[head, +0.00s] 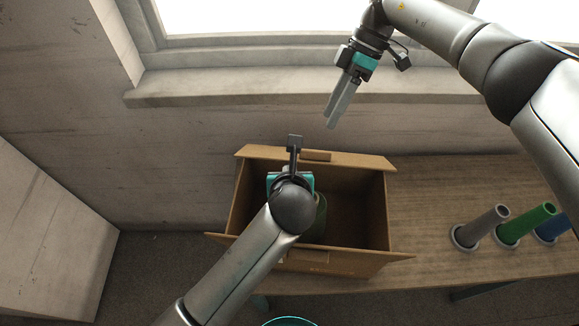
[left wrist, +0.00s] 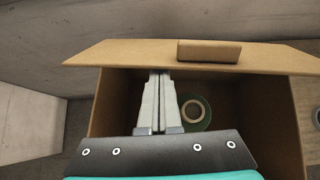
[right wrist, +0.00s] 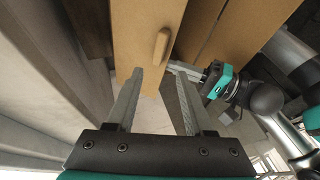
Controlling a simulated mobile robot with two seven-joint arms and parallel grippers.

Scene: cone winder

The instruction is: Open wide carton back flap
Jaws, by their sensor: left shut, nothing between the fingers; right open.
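The brown carton (head: 380,205) stands open on the bench. Its back flap (head: 350,161) lies outward along the far rim, with a small brown grip block (head: 316,156) on it; its exact tilt is unclear. The block also shows in the left wrist view (left wrist: 209,51) and the right wrist view (right wrist: 161,50). My left gripper (left wrist: 158,75) is shut and empty over the carton's opening; my arm hides its fingers in the head view. My right gripper (head: 331,125) is open and empty above and behind the back flap, apart from it.
A green roll (left wrist: 195,112) with a pale core lies inside the carton. The front flap (head: 350,262) is folded outward. Grey (head: 480,228), green (head: 525,224) and blue (head: 554,227) tubes stand on the bench (head: 430,190) at right. A wall and window sill (head: 230,90) are behind the carton.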

